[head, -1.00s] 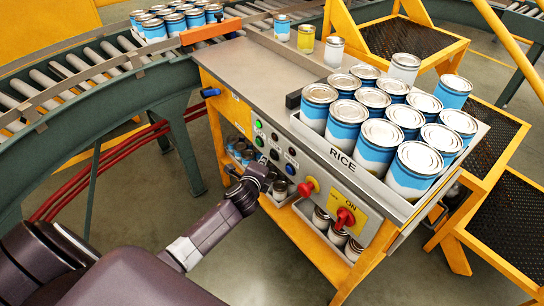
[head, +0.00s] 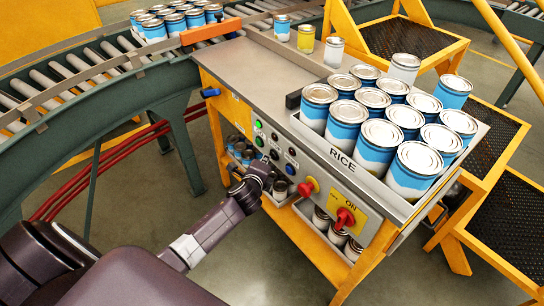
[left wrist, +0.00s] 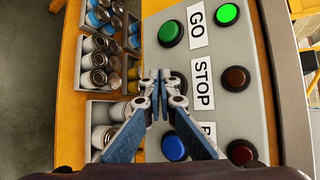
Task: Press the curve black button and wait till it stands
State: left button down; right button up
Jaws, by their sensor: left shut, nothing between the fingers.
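My left gripper (left wrist: 157,78) is shut and empty, its fingertips in front of the button panel (left wrist: 206,118) in the left wrist view. A black button (left wrist: 178,83) beside the STOP label (left wrist: 203,83) is partly hidden behind the fingertips; I cannot tell whether they touch it. A dark red-brown lamp (left wrist: 236,78) is across from it. In the head view my left gripper (head: 267,161) reaches the panel on the yellow-framed cart (head: 232,99) from the lower left. The curved roller conveyor (head: 72,78) runs behind at left. My right gripper is not in view.
A dark green button (left wrist: 171,33) and a bright green lamp (left wrist: 228,14) flank the GO label. Red switches (head: 308,188) sit right on the panel. Cans fill the RICE tray (head: 340,163).

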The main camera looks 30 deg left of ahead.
pick_arm(q)
jog(key=shift+w+d, duration=0.2)
jog(key=shift+w, duration=0.2)
dwell(0.8)
jog(key=shift+s, duration=0.1)
jog(key=shift+s+a+p, duration=0.35)
jog(key=shift+s+p, duration=0.1)
jog(key=shift+s, duration=0.25)
jog(key=shift+s+a+p, duration=0.3)
jog(key=shift+s, duration=0.45)
jog(key=shift+s+a+p, duration=0.3)
jog(key=shift+s+a, duration=0.05)
jog(key=shift+s, duration=0.45)
jog(key=shift+s+a+p, duration=0.3)
jog(key=shift+s, duration=0.45)
